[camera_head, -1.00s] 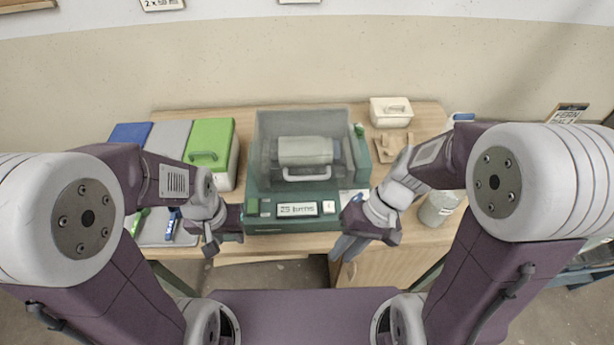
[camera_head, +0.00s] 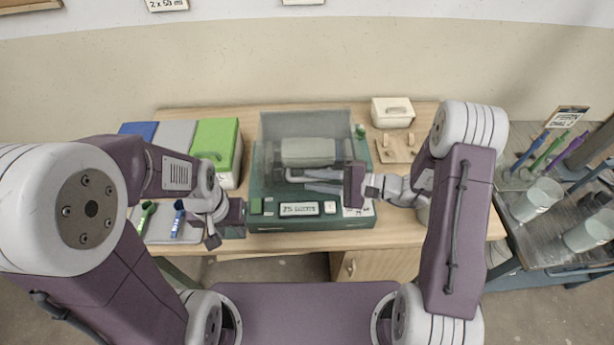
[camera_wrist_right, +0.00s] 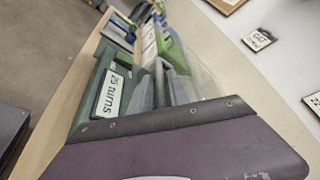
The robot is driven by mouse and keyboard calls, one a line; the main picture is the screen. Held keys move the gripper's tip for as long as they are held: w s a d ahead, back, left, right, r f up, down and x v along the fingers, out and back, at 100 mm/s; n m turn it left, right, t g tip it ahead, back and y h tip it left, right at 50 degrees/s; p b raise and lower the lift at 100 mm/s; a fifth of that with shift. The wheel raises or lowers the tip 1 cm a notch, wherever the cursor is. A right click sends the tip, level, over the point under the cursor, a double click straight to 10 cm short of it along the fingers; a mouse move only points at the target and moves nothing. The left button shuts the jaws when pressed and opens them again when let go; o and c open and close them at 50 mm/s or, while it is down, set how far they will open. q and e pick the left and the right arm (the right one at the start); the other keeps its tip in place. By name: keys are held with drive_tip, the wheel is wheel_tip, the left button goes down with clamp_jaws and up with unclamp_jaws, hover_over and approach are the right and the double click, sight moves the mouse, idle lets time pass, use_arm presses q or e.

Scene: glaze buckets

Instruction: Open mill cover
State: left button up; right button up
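The green mill (camera_head: 262,222) stands mid-table with a "25 turns" label on its front. Its clear cover (camera_head: 305,124) is down over a pale grey drum (camera_head: 308,152), with a grey handle (camera_head: 290,178) at the front. My right gripper (camera_head: 308,181) reaches in from the right at the handle; its two fingers look apart, and part of the handle is hidden behind them. I cannot tell whether they touch it. The fingers and mill also show in the right wrist view (camera_wrist_right: 170,70). My left gripper (camera_head: 214,240) is at the table's front edge, left of the mill; its opening is unclear.
Green (camera_head: 216,140), grey and blue boxes stand left of the mill, with a tray of brushes (camera_head: 160,222) in front. A white lidded box (camera_head: 392,111) and a wooden piece (camera_head: 398,147) are on the right. A rack with jars (camera_head: 540,197) stands further right.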

drive_tip(key=shift+x, duration=1.3)
clamp_jaws()
drive_tip(key=shift+s, duration=0.1)
